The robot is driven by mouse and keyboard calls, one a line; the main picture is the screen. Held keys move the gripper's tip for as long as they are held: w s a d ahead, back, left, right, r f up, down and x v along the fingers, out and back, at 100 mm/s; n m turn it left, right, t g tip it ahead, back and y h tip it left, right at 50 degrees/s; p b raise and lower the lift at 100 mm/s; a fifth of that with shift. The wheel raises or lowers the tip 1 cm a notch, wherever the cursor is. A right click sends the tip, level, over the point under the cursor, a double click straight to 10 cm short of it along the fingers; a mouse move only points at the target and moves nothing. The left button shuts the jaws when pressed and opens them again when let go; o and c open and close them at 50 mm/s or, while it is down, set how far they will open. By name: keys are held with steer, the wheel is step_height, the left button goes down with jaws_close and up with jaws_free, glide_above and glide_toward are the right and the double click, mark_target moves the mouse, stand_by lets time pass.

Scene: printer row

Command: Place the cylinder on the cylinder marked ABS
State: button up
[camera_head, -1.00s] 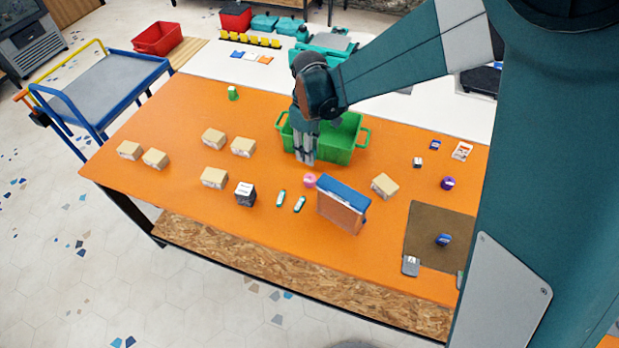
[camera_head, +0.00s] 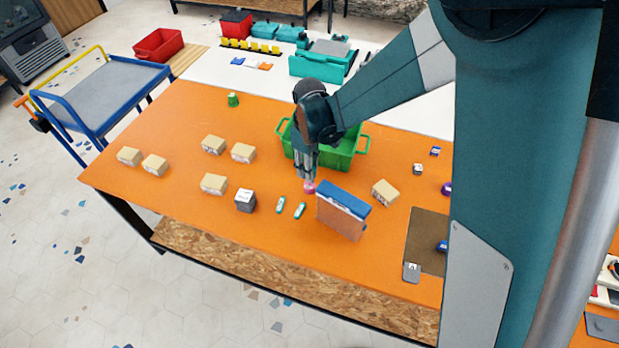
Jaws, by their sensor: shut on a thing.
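My gripper (camera_head: 308,182) points down over the orange table and is shut on a small pink cylinder (camera_head: 309,189), low at or just above the table top. The fingers hide the cylinder's upper part. A green cylinder (camera_head: 233,100) stands alone near the table's far left edge. A purple round piece (camera_head: 447,188) shows at the right, partly hidden by my arm column. A blue piece (camera_head: 442,246) lies on the brown mat (camera_head: 424,225), also partly hidden. The lettering is too small to read, so I cannot tell which one is marked ABS.
A green crate (camera_head: 340,160) stands just behind my gripper. The table between boxes and green cylinder is clear.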

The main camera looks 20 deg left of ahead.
mark_target(310, 184)
steer(key=shift+f, duration=0.5)
steer(key=shift+f, duration=1.9)
steer(key=shift+f+b, duration=0.1)
steer(key=shift+b, duration=0.2)
steer(key=o, duration=0.8)
steer(key=shift+r+p, duration=0.6)
steer(key=shift+r, duration=5.55)
